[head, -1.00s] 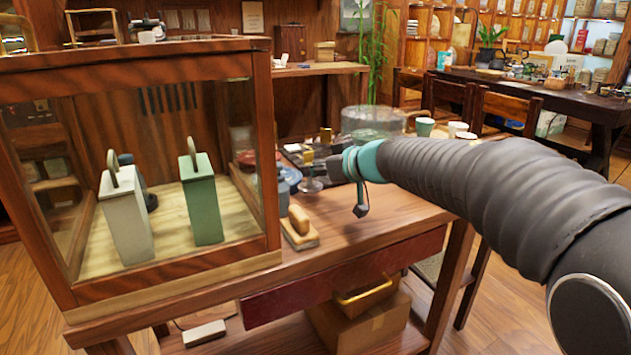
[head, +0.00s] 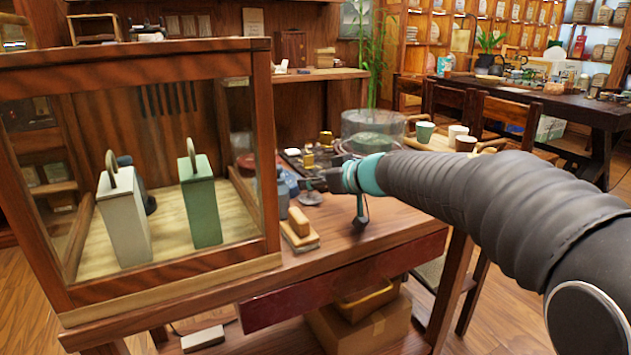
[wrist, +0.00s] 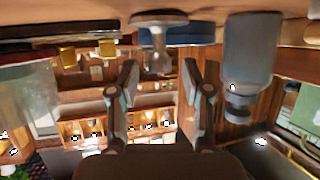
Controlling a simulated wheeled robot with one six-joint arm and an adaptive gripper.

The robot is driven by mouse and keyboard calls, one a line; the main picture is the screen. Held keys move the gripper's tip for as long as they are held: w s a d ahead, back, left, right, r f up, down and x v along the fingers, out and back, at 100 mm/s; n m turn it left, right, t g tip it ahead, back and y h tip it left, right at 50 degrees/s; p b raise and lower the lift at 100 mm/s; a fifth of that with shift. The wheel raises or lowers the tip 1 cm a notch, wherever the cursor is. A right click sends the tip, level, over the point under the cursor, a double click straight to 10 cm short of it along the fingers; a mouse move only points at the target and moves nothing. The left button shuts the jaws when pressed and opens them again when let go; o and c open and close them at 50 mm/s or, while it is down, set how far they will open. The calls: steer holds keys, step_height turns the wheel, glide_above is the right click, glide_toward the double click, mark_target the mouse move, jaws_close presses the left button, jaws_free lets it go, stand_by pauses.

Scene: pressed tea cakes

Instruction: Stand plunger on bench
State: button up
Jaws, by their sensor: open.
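The plunger, a grey piece with a wide flat foot and a stem, appears to stand upright on the bench (head: 385,230). Its foot shows beside my gripper in the head view (head: 310,197), and the plunger (wrist: 158,38) shows upside down in the wrist view, foot against the bench top. My gripper (wrist: 158,76) is open, with its two fingers apart on either side of the line to the plunger's stem. In the head view my gripper (head: 318,182) is small and partly hides the stem. I cannot tell whether the fingers touch it.
A blue-grey canister (wrist: 252,50) stands close beside the plunger. A brush (head: 299,222) lies on the bench in front. A glass-sided case (head: 170,275) holds a white and a green tin. Brass pieces (head: 308,159) and a clear round vessel (head: 371,125) sit behind.

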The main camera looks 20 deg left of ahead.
steer(key=p+v, duration=0.2)
steer(key=v, duration=1)
steer(key=shift+r, duration=0.2)
